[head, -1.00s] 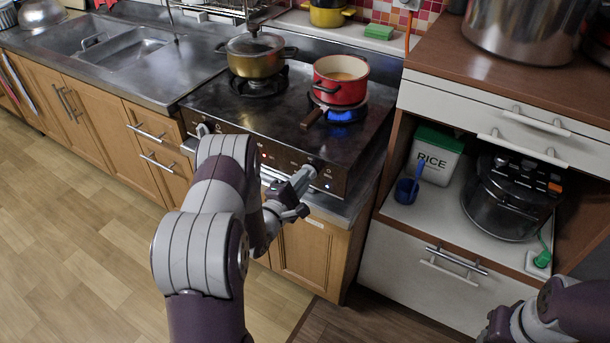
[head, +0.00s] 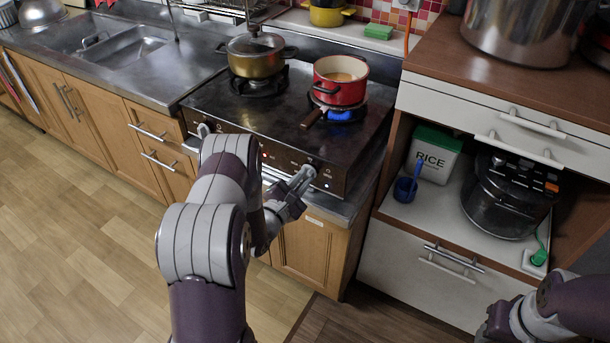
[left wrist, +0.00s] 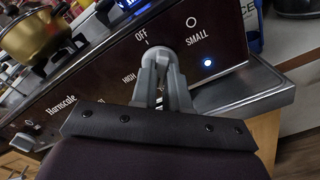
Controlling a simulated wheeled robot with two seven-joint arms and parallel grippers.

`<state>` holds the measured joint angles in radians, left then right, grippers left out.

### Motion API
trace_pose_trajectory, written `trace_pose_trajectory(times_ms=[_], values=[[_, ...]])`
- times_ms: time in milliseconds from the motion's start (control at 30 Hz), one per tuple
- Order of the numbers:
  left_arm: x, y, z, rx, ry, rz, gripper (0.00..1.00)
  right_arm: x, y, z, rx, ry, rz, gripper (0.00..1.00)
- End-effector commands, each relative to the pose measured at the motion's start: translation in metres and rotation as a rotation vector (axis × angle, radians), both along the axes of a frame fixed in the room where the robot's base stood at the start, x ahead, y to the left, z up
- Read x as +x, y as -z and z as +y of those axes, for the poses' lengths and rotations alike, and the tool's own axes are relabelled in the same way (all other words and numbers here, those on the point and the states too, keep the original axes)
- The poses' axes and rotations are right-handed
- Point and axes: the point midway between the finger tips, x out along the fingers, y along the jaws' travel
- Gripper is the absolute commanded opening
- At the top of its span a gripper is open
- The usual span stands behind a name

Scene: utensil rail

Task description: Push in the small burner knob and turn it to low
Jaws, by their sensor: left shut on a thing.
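The small burner knob (head: 313,167) is on the right end of the stove's dark front panel. It also shows in the left wrist view (left wrist: 160,53), beside the printed words OFF, HIGH and SMALL. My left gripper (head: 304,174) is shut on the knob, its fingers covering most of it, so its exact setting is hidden. A blue light is lit right of the knob. A blue flame (head: 340,115) burns under the red pot (head: 340,88) on the right burner. My right gripper (head: 487,333) is partly cut off at the bottom right; its fingers are not clear.
A gold lidded pot (head: 255,60) stands on the left burner. The red pot's brown handle points toward the stove front. A shelf with a rice box (head: 434,157), blue cup and cooker is at the right. The floor in front is clear.

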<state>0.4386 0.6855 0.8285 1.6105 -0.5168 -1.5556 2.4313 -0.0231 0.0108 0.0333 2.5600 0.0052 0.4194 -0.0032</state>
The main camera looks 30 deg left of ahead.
Motion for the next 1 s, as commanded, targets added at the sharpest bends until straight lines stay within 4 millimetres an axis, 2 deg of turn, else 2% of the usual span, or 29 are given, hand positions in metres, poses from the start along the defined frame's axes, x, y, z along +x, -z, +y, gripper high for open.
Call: trace_pose_trajectory(times_ms=[233,500,700,867,900,933,1000], values=[[0.001,-0.004,0.000,-0.196,0.001,0.010,0.00,0.000,-0.010,0.000,0.000,0.000,0.000,0.43],[0.001,-0.003,0.000,-0.228,0.001,0.012,0.00,0.000,-0.010,0.000,0.000,0.000,0.000,0.43],[0.001,-0.003,0.000,-0.363,0.001,0.023,0.00,0.000,-0.016,0.000,0.000,0.000,0.000,0.43],[0.001,-0.002,0.000,-0.366,0.001,0.023,0.00,0.000,-0.015,0.000,0.000,0.000,0.000,0.43],[0.001,-0.002,0.000,-0.365,0.001,0.023,0.28,0.000,-0.015,0.000,0.000,0.000,0.000,0.43],[0.001,-0.002,0.000,-0.365,0.001,0.023,0.37,0.000,-0.015,0.000,0.000,0.000,0.000,0.43],[0.001,-0.002,0.000,-0.365,0.001,0.024,0.40,0.000,-0.015,0.000,0.000,0.000,0.000,0.43]])
